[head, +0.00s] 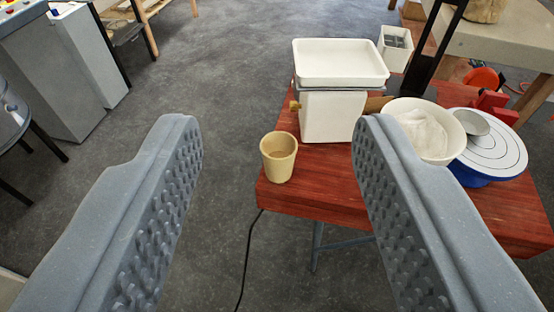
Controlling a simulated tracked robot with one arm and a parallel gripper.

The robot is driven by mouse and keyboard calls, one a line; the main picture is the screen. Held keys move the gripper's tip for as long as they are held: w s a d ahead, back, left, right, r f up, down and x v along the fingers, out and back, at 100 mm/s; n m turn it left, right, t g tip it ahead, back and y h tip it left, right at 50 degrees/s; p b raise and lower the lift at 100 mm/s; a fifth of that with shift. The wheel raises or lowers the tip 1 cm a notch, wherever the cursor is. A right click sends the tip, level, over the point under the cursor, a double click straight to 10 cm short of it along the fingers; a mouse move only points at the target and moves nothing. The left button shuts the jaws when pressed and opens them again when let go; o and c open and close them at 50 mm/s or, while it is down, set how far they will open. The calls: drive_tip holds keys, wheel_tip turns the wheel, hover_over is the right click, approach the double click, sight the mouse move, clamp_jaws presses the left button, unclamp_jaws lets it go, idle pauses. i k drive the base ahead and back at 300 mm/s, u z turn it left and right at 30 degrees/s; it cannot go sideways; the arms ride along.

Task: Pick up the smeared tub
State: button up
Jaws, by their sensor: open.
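My gripper (278,124) is open and empty, its two ridged grey fingers reaching up from the bottom corners. A small tan tub (278,158) stands upright on the near left corner of a red wooden table, beyond the fingers and between them in the picture. It looks empty. A white round bowl (440,148) with pale lumpy stuff inside stands further right, its left edge close to the right finger in view. I cannot clearly tell from smears which vessel is the smeared tub.
A white scale (328,115) with a shallow white pan (341,62) stands behind the tan tub. A blue-based turntable (505,152) carries a metal scoop (472,121) at right. The red table (320,190) has bare wood in front. Open grey floor lies left; a black cable (246,255) hangs below.

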sight(279, 149)
drive_tip(key=z, duration=2.1)
drive_tip(key=k, duration=0.85)
drive_tip(key=u, duration=1.7)
drive_tip(key=i, duration=1)
drive_tip(key=z, duration=0.05)
